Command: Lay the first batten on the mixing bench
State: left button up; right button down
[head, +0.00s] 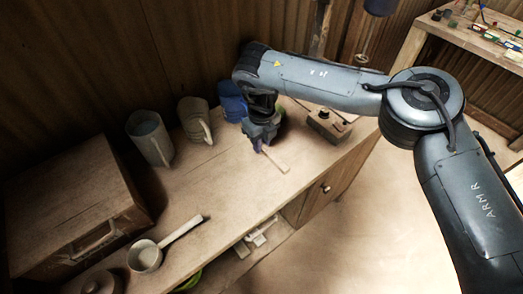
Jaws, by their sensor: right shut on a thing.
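My right gripper (259,146) reaches down over the mixing bench (215,195) from the arm that comes in from the right. It is shut on a short, pale batten (276,162), whose near end sticks out toward the bench's front edge. The batten is low over the bench top; I cannot tell whether it touches. Its far end is hidden by the gripper. My left gripper is not in view.
Two grey-beige jugs (150,138) (194,121) and a blue one (232,102) stand along the wall. A wooden box (70,200) and a ladle (147,257) are at the left. A small block (329,125) sits right of the gripper. The bench middle is clear.

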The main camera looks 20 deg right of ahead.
aim_at(261, 158)
notch_tip(261, 158, down, 4)
jog(key=shift+r+b, duration=0.1)
jog(key=shift+b, duration=0.45)
jog(key=shift+f+p, duration=0.3)
jog(key=shift+f, duration=0.05)
